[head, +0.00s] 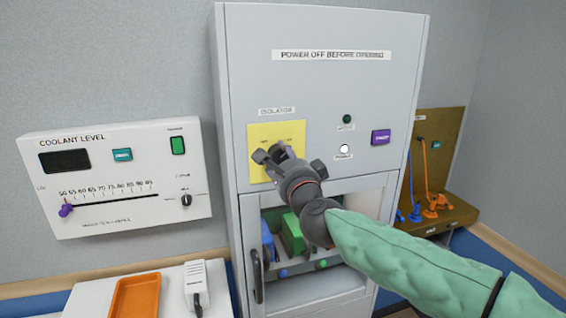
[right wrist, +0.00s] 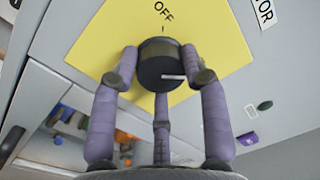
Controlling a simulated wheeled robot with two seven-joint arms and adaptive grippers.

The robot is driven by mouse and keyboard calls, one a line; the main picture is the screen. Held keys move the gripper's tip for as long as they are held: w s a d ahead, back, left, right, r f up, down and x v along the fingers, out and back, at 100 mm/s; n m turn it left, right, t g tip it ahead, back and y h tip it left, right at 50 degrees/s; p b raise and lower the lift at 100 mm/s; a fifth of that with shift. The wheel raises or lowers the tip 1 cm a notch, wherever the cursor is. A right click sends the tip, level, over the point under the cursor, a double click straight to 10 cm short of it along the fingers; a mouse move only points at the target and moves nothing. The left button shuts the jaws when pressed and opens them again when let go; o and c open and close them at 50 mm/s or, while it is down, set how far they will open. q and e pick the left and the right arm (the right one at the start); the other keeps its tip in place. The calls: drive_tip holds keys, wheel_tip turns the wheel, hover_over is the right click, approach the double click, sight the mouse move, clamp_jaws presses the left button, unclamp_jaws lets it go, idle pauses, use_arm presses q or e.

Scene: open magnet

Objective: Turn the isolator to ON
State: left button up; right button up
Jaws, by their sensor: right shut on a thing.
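The isolator is a black round knob (right wrist: 163,66) on a yellow plate (head: 261,136) of the grey cabinet, under an ISOLATOR label (head: 276,111). My right gripper (head: 275,158) is at the plate, and in the right wrist view its purple-grey fingers (right wrist: 162,82) are shut around the knob. The ON mark cannot be read in either view. In the head view the gripper hides the knob. My left gripper is not in view.
The cabinet (head: 320,85) has a glazed door with a dark handle (head: 257,277) below the plate. A purple button (head: 380,137), a dark green lamp (head: 346,119) and a white lamp (head: 344,149) are right of it. A coolant panel (head: 110,180) hangs left; an orange tray (head: 135,297) lies below.

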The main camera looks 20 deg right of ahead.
drive_tip(key=shift+a+f, duration=0.25)
drive_tip(key=shift+a, duration=0.05)
drive_tip(key=o, duration=1.1)
drive_tip(key=shift+a, duration=0.1)
drive_tip(key=shift+w+a+r, duration=0.1)
drive_tip(key=shift+r, duration=0.05)
drive_tip(key=shift+d+r, duration=0.1)
drive_tip(key=shift+d, duration=0.15)
drive_tip(key=shift+s, duration=0.3)
drive_tip(key=s, duration=1.1)
drive_tip(key=shift+s+d+f, duration=0.1)
drive_tip(key=shift+s+f, duration=0.1)
drive_tip(key=shift+f, duration=0.2)
